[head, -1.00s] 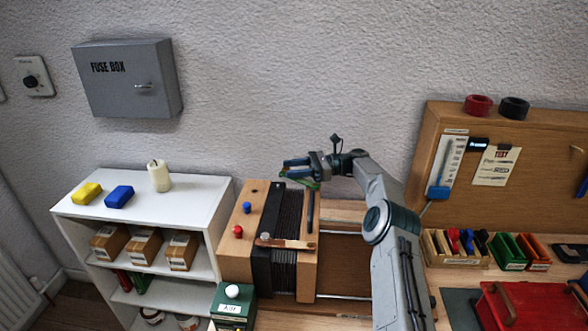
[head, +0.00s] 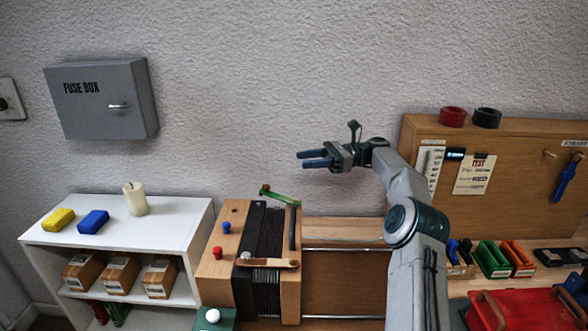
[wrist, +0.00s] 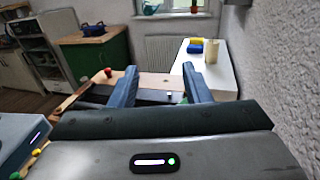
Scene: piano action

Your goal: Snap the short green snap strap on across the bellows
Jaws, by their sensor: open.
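The wooden bellows unit (head: 228,245) stands with its black pleated bellows (head: 269,230) between two wooden end blocks. The short green snap strap (head: 280,196) lies across the far end of the bellows, slanting down to the right. Whether its ends are snapped is too small to tell. A brown strap (head: 275,263) crosses the near part. My gripper (head: 303,159) is open and empty above and to the right of the green strap, apart from it. The wrist view shows its two spread fingers (wrist: 160,85) with the wooden top beyond; the green strap is not visible there.
A white shelf (head: 172,215) with a candle (head: 135,198) and yellow and blue blocks stands at left. A wooden tool board (head: 420,140) stands at right, with bins and a red toolbox (head: 515,312) below. Space above the bellows is clear.

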